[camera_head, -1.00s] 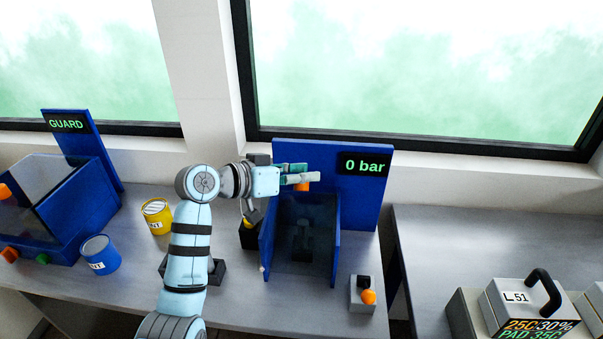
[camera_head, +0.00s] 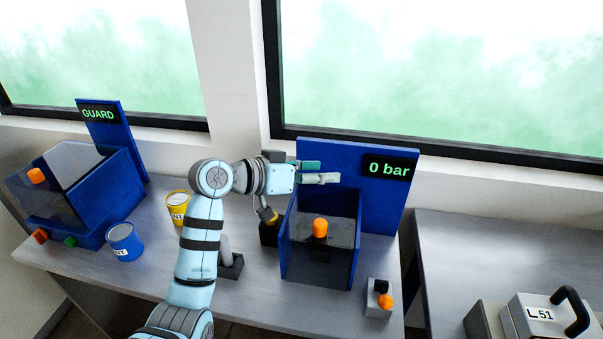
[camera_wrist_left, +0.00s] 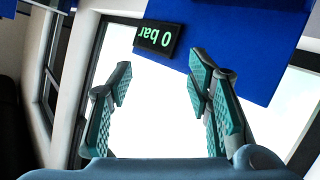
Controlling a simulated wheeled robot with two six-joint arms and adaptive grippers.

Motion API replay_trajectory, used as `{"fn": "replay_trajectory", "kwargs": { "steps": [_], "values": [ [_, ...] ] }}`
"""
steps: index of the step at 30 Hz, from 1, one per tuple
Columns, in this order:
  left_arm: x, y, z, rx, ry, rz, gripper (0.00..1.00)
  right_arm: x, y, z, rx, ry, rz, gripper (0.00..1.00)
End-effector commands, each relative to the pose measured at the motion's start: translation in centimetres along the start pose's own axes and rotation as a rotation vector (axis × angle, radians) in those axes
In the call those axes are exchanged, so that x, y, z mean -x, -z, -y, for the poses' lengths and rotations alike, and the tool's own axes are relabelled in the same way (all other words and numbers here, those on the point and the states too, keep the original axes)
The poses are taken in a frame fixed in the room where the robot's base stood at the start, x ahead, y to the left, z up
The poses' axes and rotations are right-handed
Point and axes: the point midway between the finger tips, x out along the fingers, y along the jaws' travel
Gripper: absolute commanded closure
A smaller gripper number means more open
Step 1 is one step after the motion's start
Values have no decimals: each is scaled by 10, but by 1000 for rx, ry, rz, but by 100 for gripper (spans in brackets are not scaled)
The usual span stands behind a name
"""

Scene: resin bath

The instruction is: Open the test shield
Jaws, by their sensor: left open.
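The test shield (camera_head: 338,237) is a dark see-through panel with an orange knob (camera_head: 320,228), on the blue-walled test box in front of the "0 bar" board (camera_head: 350,205). The knob sits near the middle of the box top, and the panel appears to lie down over the box. My left gripper (camera_head: 326,173) is open and empty, above the back of the box near the board, with a visible gap to the knob. Its open fingers also show in the left wrist view (camera_wrist_left: 160,92), with nothing between them. My right gripper is not in view.
A grey button box (camera_head: 379,311) with an orange button stands right of the test box. Left are a yellow can (camera_head: 177,207), a blue can (camera_head: 124,241) and the GUARD station (camera_head: 109,200). A dark holder (camera_head: 269,231) stands close by the test box's left wall.

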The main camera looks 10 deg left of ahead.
Motion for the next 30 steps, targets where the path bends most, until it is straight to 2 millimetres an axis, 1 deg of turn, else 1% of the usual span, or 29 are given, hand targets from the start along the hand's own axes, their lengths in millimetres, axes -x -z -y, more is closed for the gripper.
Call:
{"fn": "replay_trajectory", "kwargs": {
  "steps": [1, 6, 10, 12, 14, 21, 23, 25, 26, 29, 30],
  "values": [
    [12, 0, 1, -6, 5, 2, 54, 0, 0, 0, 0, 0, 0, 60],
    [61, 0, 2, -6, 7, 1, 54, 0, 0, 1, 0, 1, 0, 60],
    [88, 0, 2, -5, 6, 1, 54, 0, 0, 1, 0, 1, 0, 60],
    [95, 0, 1, -4, 3, 1, 54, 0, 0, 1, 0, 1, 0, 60],
    [98, 0, 0, -2, 1, 1, 54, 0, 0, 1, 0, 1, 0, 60],
    [99, 0, 0, -1, 0, 2, 54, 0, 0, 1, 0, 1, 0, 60],
    [97, -7, 2, 3, 9, 10, 54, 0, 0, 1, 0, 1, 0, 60],
    [92, -30, 7, 15, 41, 41, 54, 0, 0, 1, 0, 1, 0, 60],
    [89, -46, 11, 23, 65, 64, 54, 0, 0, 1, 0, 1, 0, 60],
    [85, -126, 25, 59, 182, 174, 54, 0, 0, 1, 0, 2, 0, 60],
    [88, -164, 29, 74, 240, 228, 54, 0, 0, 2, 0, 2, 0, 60]
  ]
}}
